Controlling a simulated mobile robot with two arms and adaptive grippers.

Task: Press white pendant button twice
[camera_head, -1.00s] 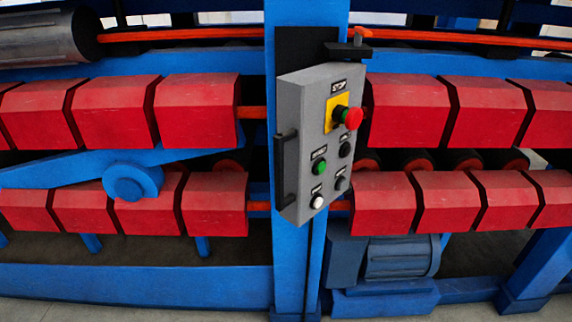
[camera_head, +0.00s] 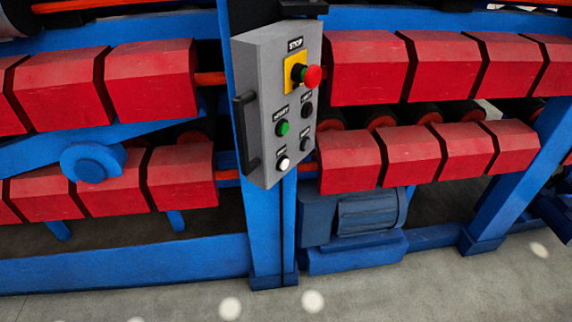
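The grey pendant box (camera_head: 256,95) is fixed to a blue post, a little left of the middle of the head view. The white button (camera_head: 284,163) is at the lower left of its front face. Above it is a green button (camera_head: 282,128). A red stop knob (camera_head: 312,76) on a yellow plate is near the top, and two black controls sit on the right of the face. Neither of my grippers shows in the view.
A black handle (camera_head: 245,133) sticks out on the box's left side. Rows of red blocks (camera_head: 366,67) on a blue frame run to both sides. A blue motor (camera_head: 366,212) sits low behind the post. Grey floor (camera_head: 395,285) in front is clear.

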